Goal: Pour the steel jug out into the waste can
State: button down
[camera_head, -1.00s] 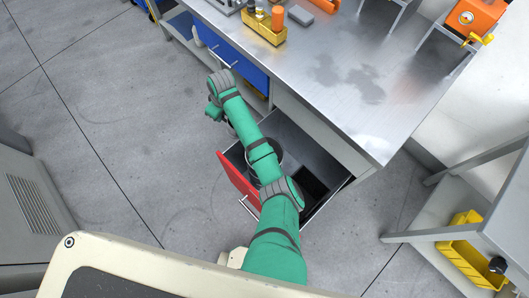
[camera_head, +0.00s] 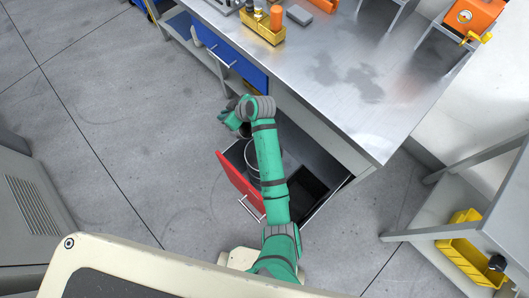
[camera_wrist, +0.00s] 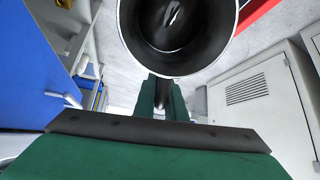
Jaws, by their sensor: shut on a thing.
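The steel jug (camera_wrist: 178,28) fills the top of the wrist view, with its round mouth facing the camera and a bright glint on its dark inside. My gripper (camera_wrist: 163,92) is shut on the jug's dark handle, between its two green fingers. In the head view, my gripper (camera_head: 228,118) is beside the drawer's far left corner. The jug is mostly hidden there. A round can (camera_head: 251,158), likely the waste can, stands in the open drawer just below the gripper in the picture and is partly covered by my arm. The jug's exact tilt and contents are unclear.
The open drawer has a red front (camera_head: 238,184) and holds a black tray (camera_head: 309,183). A grey cabinet (camera_head: 30,190) stands at left. Open floor lies between.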

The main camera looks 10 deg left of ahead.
jog(key=shift+d+r+y, duration=0.4)
jog(key=shift+r+y, duration=0.2)
jog(key=shift+s+a, duration=0.15)
jog(key=shift+s, duration=0.15)
jog(key=shift+w+d+r+t+y, duration=0.15)
jog(key=shift+d+t+y, duration=0.25)
jog(key=shift+d+y, duration=0.1)
jog(key=shift+s+d, duration=0.1)
jog(key=shift+s, duration=0.1)
jog(key=shift+w+d+f+y, duration=0.1)
jog(key=shift+f+y, duration=0.1)
jog(key=shift+y, duration=0.3)
jog(key=shift+s+d+f+t+y, duration=0.2)
jog(key=shift+d+f+t+y, duration=0.2)
jog(key=shift+y, duration=0.1)
jog(key=shift+s+r+y, duration=0.1)
jog(key=shift+y, duration=0.2)
jog(key=shift+d+y+p, duration=0.3)
jog(key=shift+d+p, duration=0.05)
jog(key=shift+d, duration=0.05)
